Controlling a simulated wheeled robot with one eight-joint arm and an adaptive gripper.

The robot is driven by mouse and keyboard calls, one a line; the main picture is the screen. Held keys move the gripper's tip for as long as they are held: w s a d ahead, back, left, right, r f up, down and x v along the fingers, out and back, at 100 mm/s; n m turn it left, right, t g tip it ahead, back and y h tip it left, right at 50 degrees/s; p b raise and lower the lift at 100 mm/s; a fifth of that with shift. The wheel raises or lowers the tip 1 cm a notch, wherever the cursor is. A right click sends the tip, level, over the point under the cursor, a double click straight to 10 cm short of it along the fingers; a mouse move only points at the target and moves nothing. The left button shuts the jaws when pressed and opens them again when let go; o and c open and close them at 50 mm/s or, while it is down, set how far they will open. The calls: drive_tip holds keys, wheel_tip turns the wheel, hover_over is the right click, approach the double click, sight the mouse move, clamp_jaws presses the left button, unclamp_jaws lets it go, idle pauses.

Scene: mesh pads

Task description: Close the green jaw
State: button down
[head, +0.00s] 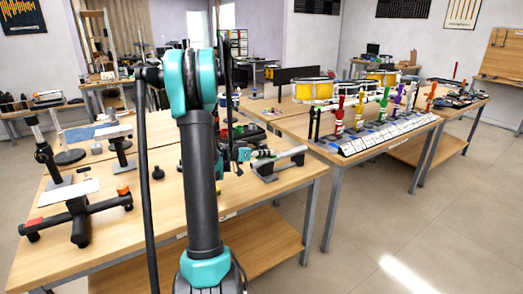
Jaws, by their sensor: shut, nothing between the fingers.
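A green upright piece (383,104), which looks like the green jaw, stands in a row of coloured pieces on the right-hand table. It is small in view, and I cannot tell how far its parts are open. My gripper (268,154) shows small beside my arm, above the right end of the near table. It points right, is shut and holds nothing. It is well to the left of the green jaw and apart from it. My arm hides part of the near table.
Red (339,116), purple (398,101) and orange (430,95) pieces share the row, above a black-and-white strip (390,133). Yellow drums (313,91) stand behind. The near table (285,190) holds stands and a dark bar. The floor (420,225) at right is clear.

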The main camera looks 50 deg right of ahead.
drive_tip(key=shift+s+a+f+m, duration=0.1)
drive_tip(key=shift+s+f+m, duration=0.25)
drive_tip(key=shift+f, duration=0.35)
drive_tip(key=shift+s+a+f+m, duration=0.1)
drive_tip(key=shift+s+f+m, duration=0.2)
drive_tip(key=shift+f, duration=0.35)
drive_tip(key=w+a+r, duration=0.2)
drive_tip(key=a+r, duration=0.4)
drive_tip(key=a, duration=0.3)
drive_tip(key=shift+a+r, duration=0.2)
drive_tip(key=shift+w, duration=0.1)
